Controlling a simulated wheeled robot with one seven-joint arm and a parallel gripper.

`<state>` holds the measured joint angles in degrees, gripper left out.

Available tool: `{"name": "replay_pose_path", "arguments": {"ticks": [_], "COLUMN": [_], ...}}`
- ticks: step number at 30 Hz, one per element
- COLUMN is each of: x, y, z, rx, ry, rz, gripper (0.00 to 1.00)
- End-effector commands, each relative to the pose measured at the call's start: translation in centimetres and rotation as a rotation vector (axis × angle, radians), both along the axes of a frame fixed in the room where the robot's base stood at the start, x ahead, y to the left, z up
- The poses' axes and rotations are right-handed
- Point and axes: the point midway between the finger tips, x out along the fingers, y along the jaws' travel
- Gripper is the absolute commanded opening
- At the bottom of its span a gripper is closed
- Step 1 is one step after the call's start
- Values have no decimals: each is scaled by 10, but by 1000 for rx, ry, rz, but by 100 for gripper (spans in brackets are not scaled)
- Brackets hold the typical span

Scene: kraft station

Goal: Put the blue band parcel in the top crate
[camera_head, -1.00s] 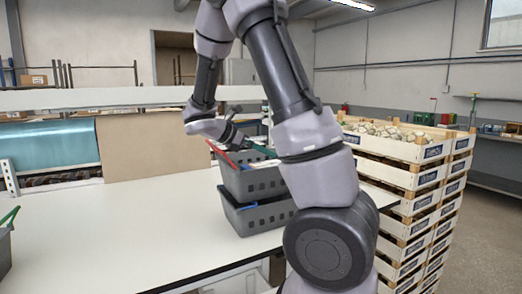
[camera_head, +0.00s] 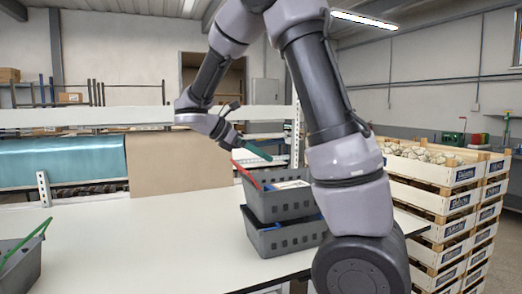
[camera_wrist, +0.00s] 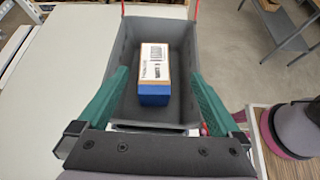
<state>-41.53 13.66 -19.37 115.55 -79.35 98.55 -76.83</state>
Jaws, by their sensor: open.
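The blue band parcel (camera_wrist: 155,72) is a white box with print and a blue band at its near end. It lies inside the grey top crate (camera_wrist: 121,40), apart from the walls I can see. In the head view a pale bit of the parcel (camera_head: 290,184) shows inside the top crate (camera_head: 283,205), which has a red handle and sits on another grey crate. My gripper (camera_head: 250,148) is above the top crate, its green fingers open and empty. In the wrist view the open gripper (camera_wrist: 158,80) has its fingers spread on either side of the parcel, not touching it.
The lower crate (camera_head: 285,239) has a blue handle. Another grey crate (camera_head: 20,265) with a green handle stands at the table's left. The white table (camera_head: 150,240) between is clear. Stacked wooden crates (camera_head: 440,200) stand at the right.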

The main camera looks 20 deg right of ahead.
Motion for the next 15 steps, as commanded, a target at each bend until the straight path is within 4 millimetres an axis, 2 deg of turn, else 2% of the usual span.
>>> {"name": "replay_pose_path", "arguments": {"ticks": [3,6,10,15], "x": [-29,-63,-103,-144], "y": [-18,-26,-21,0], "z": [-1,-3,0,15], "rx": [180,391,660,978], "ry": [-116,-272,-495,-790], "rz": [-139,-323,-600,-998], "gripper": [100,100,100,100]}}
